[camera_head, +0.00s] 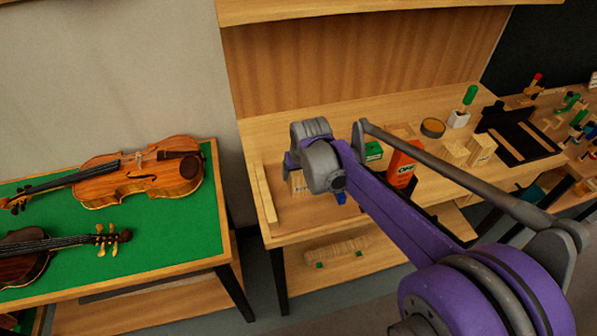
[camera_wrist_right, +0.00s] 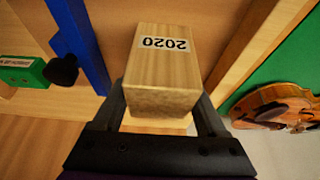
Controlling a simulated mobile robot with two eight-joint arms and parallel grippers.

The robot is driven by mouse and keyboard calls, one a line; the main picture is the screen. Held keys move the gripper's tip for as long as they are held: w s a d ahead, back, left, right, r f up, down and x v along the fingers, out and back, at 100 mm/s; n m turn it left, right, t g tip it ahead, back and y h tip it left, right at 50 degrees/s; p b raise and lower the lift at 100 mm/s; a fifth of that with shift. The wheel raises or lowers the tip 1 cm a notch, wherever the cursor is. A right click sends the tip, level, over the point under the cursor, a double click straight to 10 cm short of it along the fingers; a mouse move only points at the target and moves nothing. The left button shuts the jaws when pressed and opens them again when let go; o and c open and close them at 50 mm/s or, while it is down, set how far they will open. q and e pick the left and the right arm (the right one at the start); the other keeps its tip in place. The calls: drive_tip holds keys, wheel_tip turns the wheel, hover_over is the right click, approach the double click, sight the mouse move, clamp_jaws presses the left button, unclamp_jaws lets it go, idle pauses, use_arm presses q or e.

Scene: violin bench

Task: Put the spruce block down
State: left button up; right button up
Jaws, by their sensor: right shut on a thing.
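The spruce block (camera_wrist_right: 160,62) is a pale wooden block with a white label reading 2020, upside down in the right wrist view. My right gripper (camera_wrist_right: 162,110) is shut on it, one black finger at each side. In the head view the block (camera_head: 297,184) shows only in part beside my right wrist, over the left part of the wooden bench (camera_head: 290,222). My arm hides most of the gripper there. I cannot tell whether the block touches the bench top. My left gripper is in neither view.
A blue bar (camera_wrist_right: 76,40) and a green box (camera_wrist_right: 22,72) lie left of the block in the wrist view. A wooden strip (camera_head: 264,195) edges the bench's left side. An orange box (camera_head: 402,165) stands right of my wrist. A violin (camera_head: 140,174) lies on the green table (camera_head: 160,235).

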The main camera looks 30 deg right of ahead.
drive_tip(key=shift+f, duration=0.15)
drive_tip(key=o, duration=1.4)
